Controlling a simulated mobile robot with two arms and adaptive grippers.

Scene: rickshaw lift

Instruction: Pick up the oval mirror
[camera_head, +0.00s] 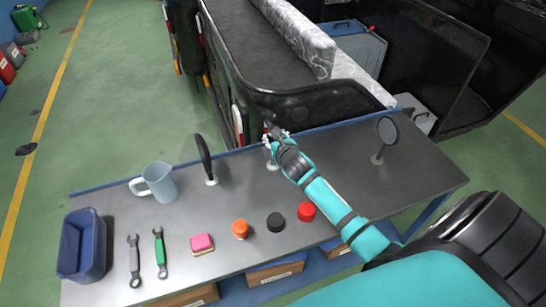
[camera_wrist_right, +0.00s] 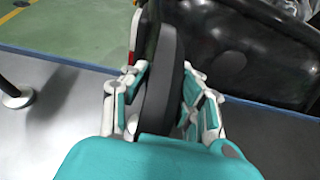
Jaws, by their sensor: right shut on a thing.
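My right gripper (camera_head: 270,136) is over the back middle of the grey table and shut on a dark, flat mirror (camera_wrist_right: 166,75). In the right wrist view this mirror stands edge-on between the fingers (camera_wrist_right: 158,100), so its outline is hard to judge. In the head view the gripper mostly hides it; a small round base (camera_head: 272,165) shows below. A black mirror on a stand (camera_head: 203,157), edge-on, is to the left. A rounded, oval-looking mirror (camera_head: 387,130) stands on the right, apart from the gripper. My left gripper is out of view.
On the table (camera_head: 330,180) are a grey-blue mug (camera_head: 160,184), a blue bin (camera_head: 82,245), two wrenches (camera_head: 134,262), a pink sponge (camera_head: 202,244), and orange (camera_head: 240,229), black (camera_head: 275,222) and red (camera_head: 306,211) caps. A dark rickshaw body (camera_head: 270,70) stands close behind.

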